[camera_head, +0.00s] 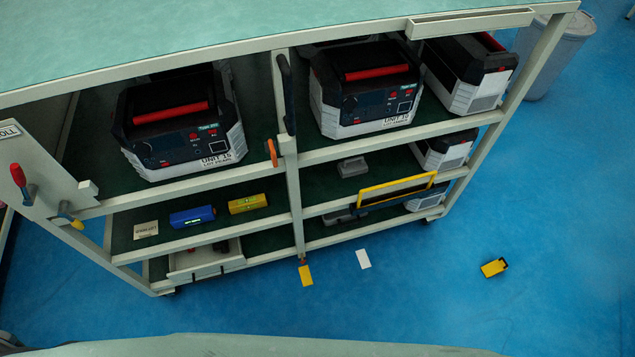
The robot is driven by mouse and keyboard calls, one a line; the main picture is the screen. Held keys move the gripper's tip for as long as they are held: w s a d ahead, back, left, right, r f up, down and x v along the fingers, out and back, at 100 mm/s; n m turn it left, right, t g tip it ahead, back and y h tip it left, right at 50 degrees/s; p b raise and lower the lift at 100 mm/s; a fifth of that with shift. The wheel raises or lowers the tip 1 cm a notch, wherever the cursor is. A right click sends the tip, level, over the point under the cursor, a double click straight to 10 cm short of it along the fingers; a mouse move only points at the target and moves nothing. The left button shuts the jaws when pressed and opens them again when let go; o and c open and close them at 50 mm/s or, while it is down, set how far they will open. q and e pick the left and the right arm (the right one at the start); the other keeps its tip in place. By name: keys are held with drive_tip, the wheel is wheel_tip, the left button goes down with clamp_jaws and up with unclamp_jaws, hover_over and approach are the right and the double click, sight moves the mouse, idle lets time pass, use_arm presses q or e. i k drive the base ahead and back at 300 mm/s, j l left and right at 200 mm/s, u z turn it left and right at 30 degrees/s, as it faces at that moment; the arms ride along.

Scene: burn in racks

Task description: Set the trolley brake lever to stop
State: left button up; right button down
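The trolley (290,160) is a pale-framed rack with green shelves. On its left end panel (45,165) a lever with a red grip (18,175) stands nearly upright. A white label (9,131) above it is cut by the picture edge and shows "OLL". A second, yellow-tipped handle (72,221) sits lower on the same panel, angled down to the right. I see no "stop" marking. Neither of my grippers is in view.
Black-and-white units (180,120) with red handles stand on the shelves. Blue (192,216) and yellow (248,203) boxes lie on a lower shelf. A grey bin (555,55) stands at the back right. A yellow item (494,267) lies on the otherwise mostly clear blue floor.

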sight(29, 193)
drive_tip(key=u, duration=1.9)
